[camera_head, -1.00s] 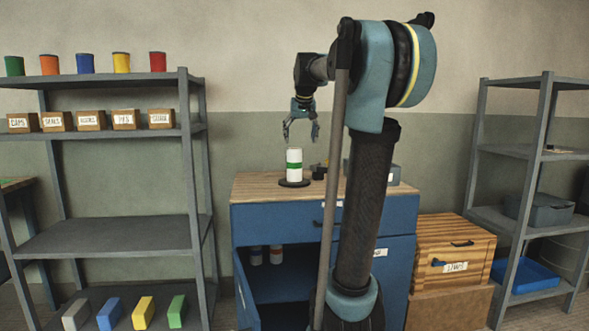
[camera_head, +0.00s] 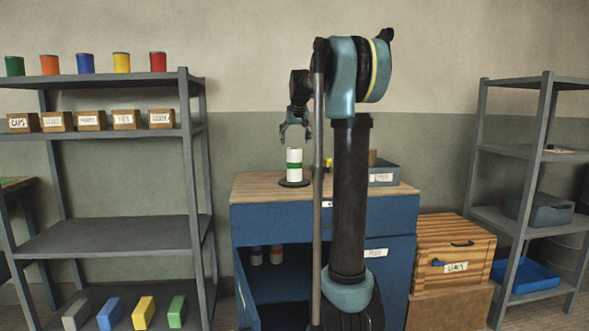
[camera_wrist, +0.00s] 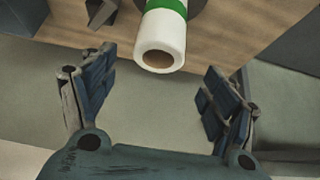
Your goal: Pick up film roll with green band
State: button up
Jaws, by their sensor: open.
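The film roll (camera_head: 294,157) is white with a green band around its middle. It stands upright on a dark round base on the wooden top of the blue cabinet. My gripper (camera_head: 294,132) is open just above the roll in the head view. In the wrist view the roll (camera_wrist: 160,50) shows its hollow near end and green band, ahead of and between the spread fingers of my gripper (camera_wrist: 155,100). The fingers do not touch it.
A grey labelled bin (camera_head: 383,175) stands on the right of the blue cabinet (camera_head: 270,222), whose lower compartment is open. A shelf (camera_head: 115,240) with tins and small boxes is at left. A wooden chest (camera_head: 455,238) stands at right.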

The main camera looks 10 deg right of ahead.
aim_at(294, 152)
jog(key=shift+s+f+x, duration=0.1)
jog(key=shift+s+x, duration=0.05)
jog(key=shift+x, duration=1.9)
jog(key=shift+s+f+x, duration=0.1)
jog(key=shift+s+x, duration=0.1)
jog(key=shift+x, duration=1.85)
jog(key=shift+d, duration=0.1)
jog(key=shift+c, duration=0.6)
grip_shut()
